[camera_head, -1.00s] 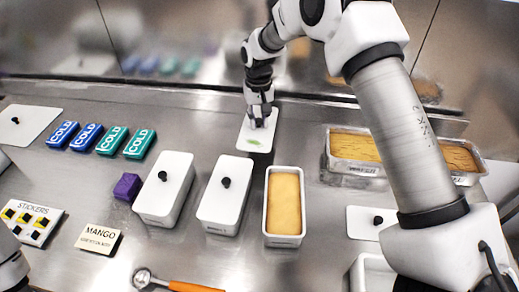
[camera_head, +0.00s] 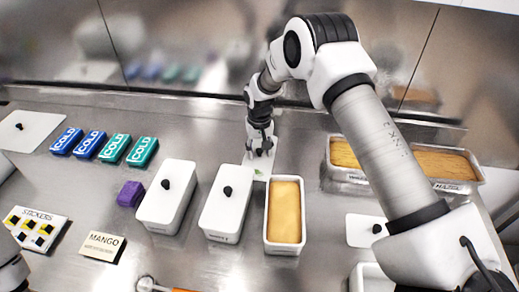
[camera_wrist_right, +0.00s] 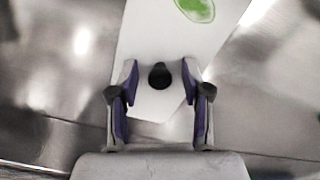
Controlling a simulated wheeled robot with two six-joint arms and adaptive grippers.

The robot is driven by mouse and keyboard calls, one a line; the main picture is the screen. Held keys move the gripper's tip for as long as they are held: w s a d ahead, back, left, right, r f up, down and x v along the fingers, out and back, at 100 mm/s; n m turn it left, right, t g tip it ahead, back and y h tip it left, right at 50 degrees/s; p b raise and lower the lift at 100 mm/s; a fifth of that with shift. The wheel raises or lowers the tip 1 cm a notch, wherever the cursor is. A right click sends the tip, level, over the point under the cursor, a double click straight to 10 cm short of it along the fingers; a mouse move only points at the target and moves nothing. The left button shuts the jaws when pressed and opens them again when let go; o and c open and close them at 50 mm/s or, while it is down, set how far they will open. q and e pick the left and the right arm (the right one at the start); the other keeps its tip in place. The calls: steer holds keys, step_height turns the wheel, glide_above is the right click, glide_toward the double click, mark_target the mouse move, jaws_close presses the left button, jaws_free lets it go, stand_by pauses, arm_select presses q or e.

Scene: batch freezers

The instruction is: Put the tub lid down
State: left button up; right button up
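The tub lid (camera_head: 260,172) is a white plate with a green mark, at the middle of the counter just behind the open tub of pale yellow filling (camera_head: 285,212). Its black knob (camera_wrist_right: 160,75) shows in the right wrist view, with the green mark beyond it. My right gripper (camera_head: 262,148) is over the lid in the head view. In the right wrist view its fingers (camera_wrist_right: 160,70) stand apart on both sides of the knob, with a gap on each side. I cannot tell whether the lid lies fully flat. My left gripper is out of view.
Two lidded white tubs (camera_head: 166,200) (camera_head: 226,205) stand left of the open tub. Several cold packs (camera_head: 103,146), a purple block (camera_head: 130,194), a MANGO sign (camera_head: 101,246) and a stickers board (camera_head: 35,230) are further left. Metal pans (camera_head: 349,178) stand right. Another lid (camera_head: 362,230) lies nearer.

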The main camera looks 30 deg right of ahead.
mark_target(260, 150)
step_height(260, 150, up, 12)
steer(key=b, duration=0.2)
steer(key=shift+r, duration=0.15)
stand_by(0.5)
